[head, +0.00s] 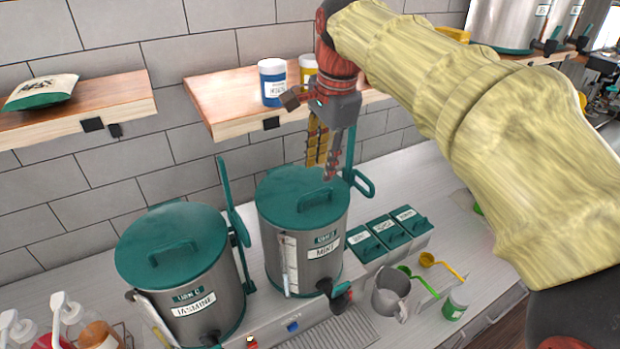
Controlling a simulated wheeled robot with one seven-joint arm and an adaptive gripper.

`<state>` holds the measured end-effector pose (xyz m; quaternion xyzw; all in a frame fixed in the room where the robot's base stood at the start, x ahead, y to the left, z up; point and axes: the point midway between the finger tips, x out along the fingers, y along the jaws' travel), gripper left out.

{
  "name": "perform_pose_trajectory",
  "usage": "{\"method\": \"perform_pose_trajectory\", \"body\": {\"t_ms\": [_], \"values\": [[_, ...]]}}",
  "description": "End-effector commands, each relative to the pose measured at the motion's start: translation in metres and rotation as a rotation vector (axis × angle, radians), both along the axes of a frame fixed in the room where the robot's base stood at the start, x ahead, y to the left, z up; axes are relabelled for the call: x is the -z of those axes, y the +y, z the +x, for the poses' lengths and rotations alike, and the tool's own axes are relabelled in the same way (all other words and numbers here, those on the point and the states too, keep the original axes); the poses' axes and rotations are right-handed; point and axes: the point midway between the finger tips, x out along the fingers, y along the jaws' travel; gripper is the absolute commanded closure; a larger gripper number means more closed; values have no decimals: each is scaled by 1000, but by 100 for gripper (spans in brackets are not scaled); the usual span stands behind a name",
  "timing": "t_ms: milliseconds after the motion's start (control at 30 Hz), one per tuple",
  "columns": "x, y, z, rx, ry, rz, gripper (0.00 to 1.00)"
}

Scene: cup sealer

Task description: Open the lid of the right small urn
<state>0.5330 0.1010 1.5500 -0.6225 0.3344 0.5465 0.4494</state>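The right small urn (305,255) is a steel cylinder labelled MINT. Its green lid (285,195) is closed and has a raised bar handle (316,200) near the front. A green upright bracket with a loop (362,184) stands at the urn's right side. My gripper (323,171) points down over the back right part of this lid, behind the handle. One finger looks yellow and the other grey and red. They overlap closely in this view, so the gap between them is unclear. No object shows in them, and I cannot tell whether the tips touch the lid.
The left urn (205,295), labelled JASMINE, stands close by with its green lid closed. A wooden shelf (225,98) with a blue jar (272,82) is behind. Green-lidded boxes (390,236), a steel pitcher (388,292) and scoops are at the right.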

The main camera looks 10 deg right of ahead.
Motion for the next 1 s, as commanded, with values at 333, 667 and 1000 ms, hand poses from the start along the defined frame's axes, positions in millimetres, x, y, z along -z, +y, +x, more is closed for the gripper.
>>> {"method": "perform_pose_trajectory", "body": {"t_ms": [333,667,1000], "values": [[52,3,8,-2,2,-1,71],[70,5,12,-3,-2,-1,71],[70,5,12,-3,-2,-1,81]]}}
